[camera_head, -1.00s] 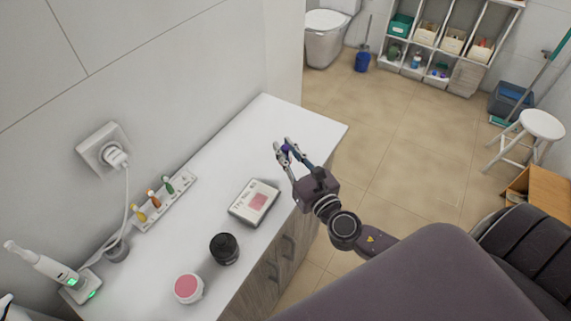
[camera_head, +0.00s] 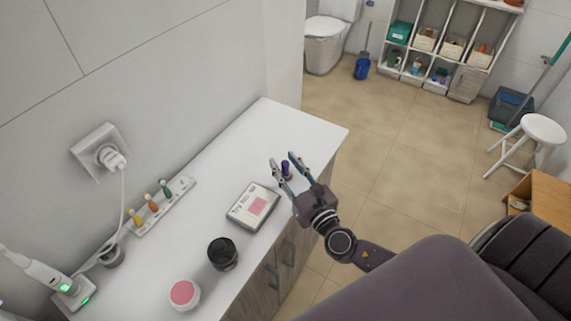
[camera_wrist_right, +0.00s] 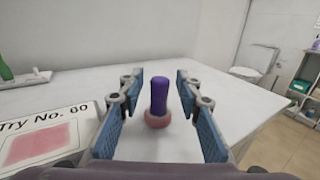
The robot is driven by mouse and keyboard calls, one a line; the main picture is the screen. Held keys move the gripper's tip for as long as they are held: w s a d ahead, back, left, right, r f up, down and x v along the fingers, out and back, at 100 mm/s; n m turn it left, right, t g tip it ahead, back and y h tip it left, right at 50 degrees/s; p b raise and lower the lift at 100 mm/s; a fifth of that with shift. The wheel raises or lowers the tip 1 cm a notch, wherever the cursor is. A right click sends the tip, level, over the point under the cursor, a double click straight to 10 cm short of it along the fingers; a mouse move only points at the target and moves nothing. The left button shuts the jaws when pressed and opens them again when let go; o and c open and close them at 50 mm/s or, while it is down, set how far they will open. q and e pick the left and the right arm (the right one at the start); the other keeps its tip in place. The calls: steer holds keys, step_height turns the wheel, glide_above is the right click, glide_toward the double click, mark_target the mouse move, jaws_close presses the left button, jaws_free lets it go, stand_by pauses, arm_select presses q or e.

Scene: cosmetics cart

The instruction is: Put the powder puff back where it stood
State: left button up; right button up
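The powder puff has a purple handle (camera_head: 286,169) and a pinkish round base (camera_wrist_right: 158,119). It stands upright on the white counter near its right edge. My right gripper (camera_head: 284,160) is open around it; in the right wrist view the purple handle (camera_wrist_right: 159,94) shows between the two spread fingers, with a gap on each side. My left gripper is not in view.
A "Try No." card (camera_head: 253,206) lies left of the puff. A black jar (camera_head: 222,254) and a pink-topped jar (camera_head: 184,294) stand nearer. A white rack (camera_head: 163,208) holds yellow, orange and green items by the wall. The counter's far end (camera_head: 265,120) is clear.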

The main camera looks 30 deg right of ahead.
steer(key=shift+r, duration=0.25)
steer(key=s+b, duration=0.3)
steer(key=s, duration=0.9)
stand_by(0.4)
